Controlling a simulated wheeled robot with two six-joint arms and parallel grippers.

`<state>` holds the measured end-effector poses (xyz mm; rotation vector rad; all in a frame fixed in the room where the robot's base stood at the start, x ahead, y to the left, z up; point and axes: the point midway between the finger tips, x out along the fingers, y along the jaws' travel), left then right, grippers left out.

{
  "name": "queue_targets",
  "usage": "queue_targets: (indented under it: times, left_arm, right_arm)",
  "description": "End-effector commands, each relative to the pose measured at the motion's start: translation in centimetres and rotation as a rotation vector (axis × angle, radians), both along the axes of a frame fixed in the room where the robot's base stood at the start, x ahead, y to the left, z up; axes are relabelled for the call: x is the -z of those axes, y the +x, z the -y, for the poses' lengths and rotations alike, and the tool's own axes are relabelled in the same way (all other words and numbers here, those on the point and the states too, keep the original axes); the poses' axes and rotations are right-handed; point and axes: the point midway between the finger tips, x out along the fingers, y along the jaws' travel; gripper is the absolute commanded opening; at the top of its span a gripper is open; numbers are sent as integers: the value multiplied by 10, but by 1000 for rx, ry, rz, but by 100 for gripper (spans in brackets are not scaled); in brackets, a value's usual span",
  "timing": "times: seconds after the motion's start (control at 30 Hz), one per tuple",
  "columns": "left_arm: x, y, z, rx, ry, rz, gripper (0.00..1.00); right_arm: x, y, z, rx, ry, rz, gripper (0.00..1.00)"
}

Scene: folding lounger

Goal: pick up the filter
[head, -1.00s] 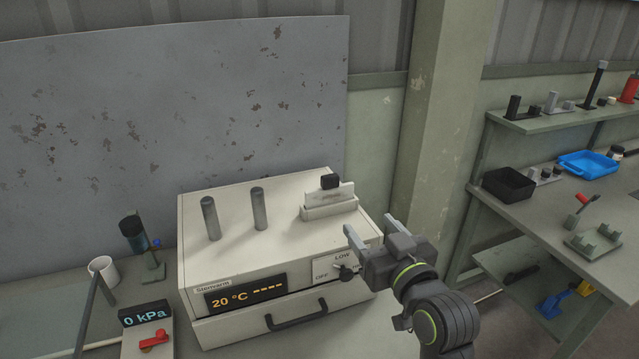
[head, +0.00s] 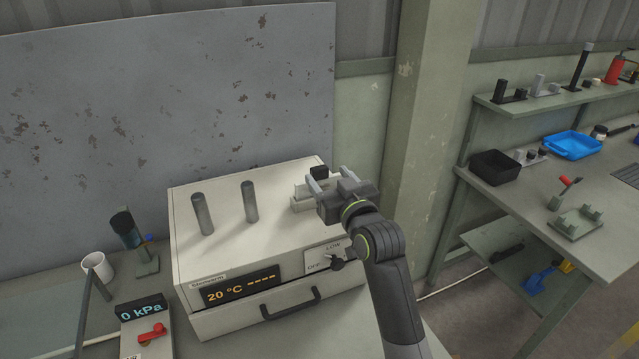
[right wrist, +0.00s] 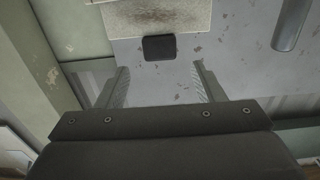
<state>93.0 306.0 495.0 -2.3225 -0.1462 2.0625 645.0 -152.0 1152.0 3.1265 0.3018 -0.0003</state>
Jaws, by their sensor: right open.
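The filter looks to be the thin upright plate with a black tab (head: 319,172), set in a pale slotted holder (head: 300,204) on top of the white heater box (head: 230,250). My right gripper (head: 327,179) is open in front of it and hides most of the plate in the head view. In the right wrist view, the black tab (right wrist: 159,47) lies just beyond and between the open fingertips (right wrist: 160,70), apart from both. The plate's speckled face (right wrist: 155,18) shows behind the tab. My left gripper is not in view.
Two grey posts (head: 202,214) stand on the box left of the holder. The box front has a 20 °C display (head: 243,289), a knob (head: 337,263) and a drawer handle (head: 291,304). A grey panel (head: 150,110) rises behind. A shelved bench (head: 600,240) stands at right.

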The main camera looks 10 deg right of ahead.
Motion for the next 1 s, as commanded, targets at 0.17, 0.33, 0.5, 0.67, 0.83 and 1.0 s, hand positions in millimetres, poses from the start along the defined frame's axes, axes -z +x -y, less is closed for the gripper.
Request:
queue_targets:
  times: [0.17, 0.33, 0.5, 0.67, 0.83, 1.0]
  left_arm:
    - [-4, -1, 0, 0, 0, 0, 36]
    - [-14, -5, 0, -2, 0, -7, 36]
    - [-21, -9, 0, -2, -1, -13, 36]
    - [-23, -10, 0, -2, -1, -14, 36]
    - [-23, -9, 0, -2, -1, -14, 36]
    - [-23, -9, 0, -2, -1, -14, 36]
  right_arm:
    - [-1, 7, -1, 0, 0, 0, 62]
    - [0, 24, -5, -1, 0, -2, 62]
    - [2, 43, -9, -1, 0, -1, 62]
    - [4, 53, -11, 0, 1, -1, 62]
    - [4, 54, -11, 0, 1, 1, 62]
    - [4, 54, -11, 0, 1, 1, 53]
